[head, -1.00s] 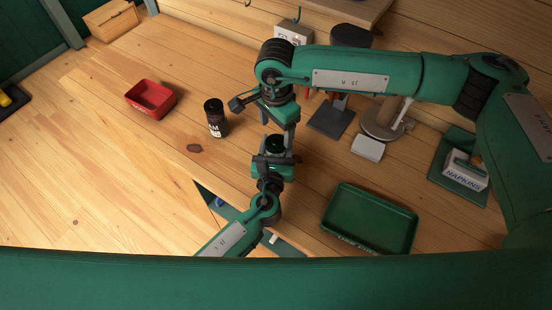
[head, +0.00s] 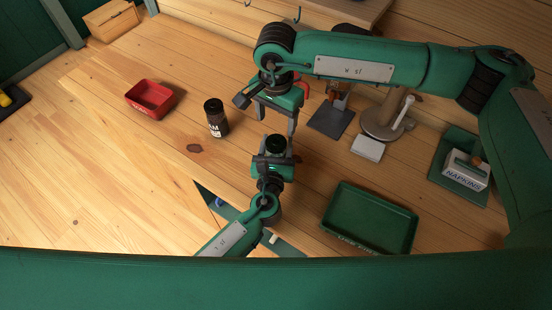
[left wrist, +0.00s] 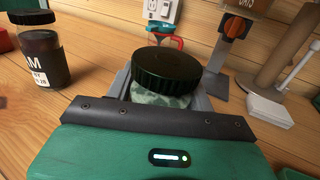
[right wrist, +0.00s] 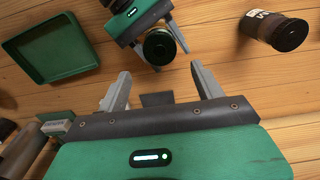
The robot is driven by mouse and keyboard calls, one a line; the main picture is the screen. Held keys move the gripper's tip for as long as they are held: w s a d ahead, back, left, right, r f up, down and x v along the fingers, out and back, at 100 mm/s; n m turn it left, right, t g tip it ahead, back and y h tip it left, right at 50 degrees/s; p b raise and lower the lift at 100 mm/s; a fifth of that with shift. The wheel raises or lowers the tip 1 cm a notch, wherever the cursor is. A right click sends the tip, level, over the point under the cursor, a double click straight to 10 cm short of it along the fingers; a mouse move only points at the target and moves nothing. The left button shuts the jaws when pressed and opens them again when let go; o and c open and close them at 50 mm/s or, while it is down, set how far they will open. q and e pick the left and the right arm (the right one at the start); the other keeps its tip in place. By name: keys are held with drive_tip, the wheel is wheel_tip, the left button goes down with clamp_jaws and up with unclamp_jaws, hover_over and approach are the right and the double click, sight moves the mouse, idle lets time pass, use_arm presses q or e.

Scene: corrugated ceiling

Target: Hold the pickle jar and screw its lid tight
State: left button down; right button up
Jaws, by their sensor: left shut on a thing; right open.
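The pickle jar has a dark green ribbed lid (left wrist: 165,68) on top and pale green contents in its glass body (left wrist: 160,98). My left gripper (head: 273,158) is shut on the jar's body and holds it upright; its fingers stand on both sides of the glass in the left wrist view. The lid also shows from above in the head view (head: 275,144) and in the right wrist view (right wrist: 159,47). My right gripper (right wrist: 160,82) is open and empty, its fingers spread apart and clear of the lid. I cannot tell whether the lid is tight.
A dark jam jar (head: 216,118) and a red bin (head: 151,99) stand to the left. A green tray (head: 369,218) lies at the right front, with a napkin box (head: 466,172) beyond it. A grey stand (head: 385,120) stands behind. The wood between jam jar and left gripper is clear.

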sight(276, 142)
wheel_tip(276, 142, down, 8)
drive_tip(key=shift+r, duration=0.1)
idle(0.4)
drive_tip(key=c, duration=1)
drive_tip(key=shift+m, duration=0.8)
drive_tip(key=o, duration=1.1)
drive_tip(key=shift+o, duration=0.2)
drive_tip(key=shift+r, duration=0.1)
wheel_tip(276, 142, up, 12)
